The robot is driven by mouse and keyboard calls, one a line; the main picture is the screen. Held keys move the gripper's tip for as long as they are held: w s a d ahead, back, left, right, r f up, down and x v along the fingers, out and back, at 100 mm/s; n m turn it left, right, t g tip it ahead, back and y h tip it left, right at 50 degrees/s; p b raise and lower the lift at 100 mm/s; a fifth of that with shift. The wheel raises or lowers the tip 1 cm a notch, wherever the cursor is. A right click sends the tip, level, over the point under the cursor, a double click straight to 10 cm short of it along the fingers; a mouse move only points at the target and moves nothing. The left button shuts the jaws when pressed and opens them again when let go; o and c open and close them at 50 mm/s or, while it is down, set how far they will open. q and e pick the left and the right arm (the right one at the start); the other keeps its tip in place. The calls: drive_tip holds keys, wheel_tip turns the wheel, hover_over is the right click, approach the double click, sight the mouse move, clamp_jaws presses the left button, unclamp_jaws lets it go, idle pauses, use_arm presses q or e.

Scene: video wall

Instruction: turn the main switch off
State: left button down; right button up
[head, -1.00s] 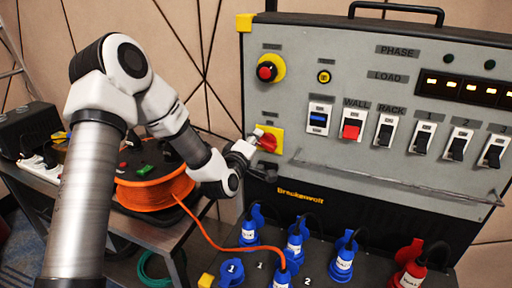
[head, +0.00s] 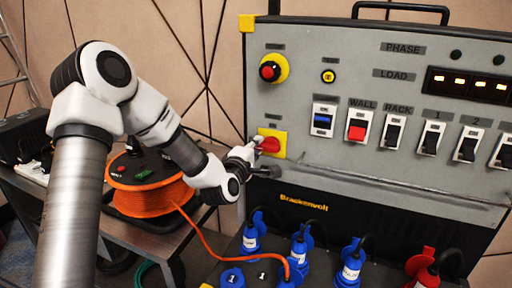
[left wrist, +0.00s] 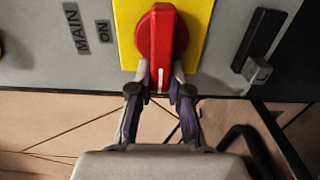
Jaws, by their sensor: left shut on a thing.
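The main switch is a red rotary handle (head: 270,145) on a yellow plate (head: 281,134) at the left of the grey panel. In the left wrist view the red handle (left wrist: 155,36) stands lengthwise between my fingers, with a white mark at its near end. Labels "MAIN" and "ON" (left wrist: 103,31) are beside the yellow plate (left wrist: 197,25). My left gripper (head: 254,147) is shut on the handle's near end, one finger on each side, as the left wrist view (left wrist: 160,80) shows. My right gripper is out of view.
A red push button (head: 269,71) is above the switch. Several rocker switches (head: 357,130) are to its right. A grey rail (head: 390,188) runs below them. Blue plugs (head: 300,250) stand below the panel. An orange cable reel (head: 150,195) sits on a table at left.

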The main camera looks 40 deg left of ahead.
use_arm(q)
drive_tip(key=shift+d+f, duration=0.15)
drive_tip(key=shift+f, duration=0.05)
drive_tip(key=c, duration=1.2)
unclamp_jaws()
drive_tip(key=shift+c, duration=0.2)
drive_tip(key=shift+o, duration=0.7)
drive_tip(key=shift+w+d+r, duration=0.15)
drive_tip(key=shift+s, duration=0.45)
drive_tip(key=v, duration=0.6)
drive_tip(key=shift+s+d, duration=0.15)
drive_tip(key=shift+s, duration=0.15)
